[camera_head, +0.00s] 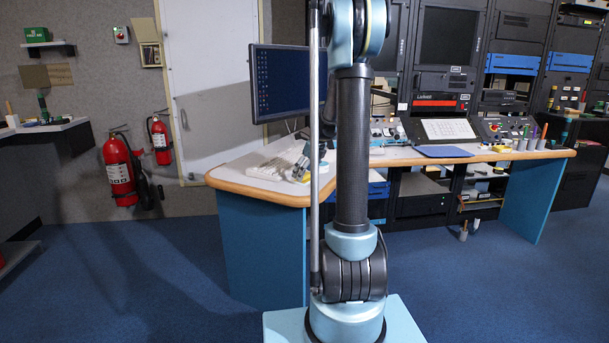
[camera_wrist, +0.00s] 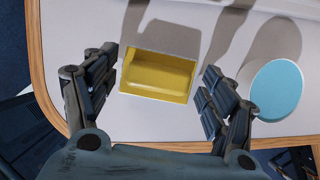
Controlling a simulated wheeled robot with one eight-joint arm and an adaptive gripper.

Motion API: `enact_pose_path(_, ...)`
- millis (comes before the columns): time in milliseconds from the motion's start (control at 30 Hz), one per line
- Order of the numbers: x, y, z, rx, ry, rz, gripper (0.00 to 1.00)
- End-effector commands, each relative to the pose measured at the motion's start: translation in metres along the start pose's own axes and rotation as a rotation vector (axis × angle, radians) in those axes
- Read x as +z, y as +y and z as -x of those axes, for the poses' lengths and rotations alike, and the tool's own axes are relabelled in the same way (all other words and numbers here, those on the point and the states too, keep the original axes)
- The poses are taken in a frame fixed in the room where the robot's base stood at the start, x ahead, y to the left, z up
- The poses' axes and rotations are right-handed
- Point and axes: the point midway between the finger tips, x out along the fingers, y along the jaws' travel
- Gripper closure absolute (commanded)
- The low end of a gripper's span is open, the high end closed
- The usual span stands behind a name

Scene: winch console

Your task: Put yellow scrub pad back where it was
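My gripper (camera_wrist: 160,88) is open, with one finger to the left of the yellow thing and one to the right. Gaps show between both fingers and it, so nothing is held. In the head view a small yellow patch (camera_head: 304,179) shows at the desk's left end, partly hidden by my arm.
A light-blue round-topped thing (camera_wrist: 277,90) stands just right of my right finger. The desk's wooden edge (camera_wrist: 42,70) runs along the left. A monitor (camera_head: 287,82) and a white keyboard-like thing (camera_head: 275,165) are on the desk in the head view.

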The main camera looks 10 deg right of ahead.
Motion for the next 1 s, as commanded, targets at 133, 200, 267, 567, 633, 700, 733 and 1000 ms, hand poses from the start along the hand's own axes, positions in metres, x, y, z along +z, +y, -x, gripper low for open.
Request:
enact_pose_path(133,0.0,0.0,0.0,0.0,0.0,0.0,0.22)
enact_pose_path(200,0.0,0.0,0.0,0.0,0.0,0.0,0.22)
enact_pose_path(267,0.0,0.0,0.001,0.0,0.0,0.0,0.22)
enact_pose_path(567,0.0,0.0,0.034,0.0,0.0,-0.002,0.22)
enact_pose_path(633,0.0,0.0,0.048,-0.001,0.0,-0.002,0.22)
enact_pose_path(700,0.0,0.0,0.061,-0.001,0.0,-0.002,0.22)
enact_pose_path(733,0.0,0.0,0.068,-0.001,0.0,-0.002,0.22)
enact_pose_path(1000,0.0,-0.001,0.108,-0.001,-0.001,-0.002,0.22)
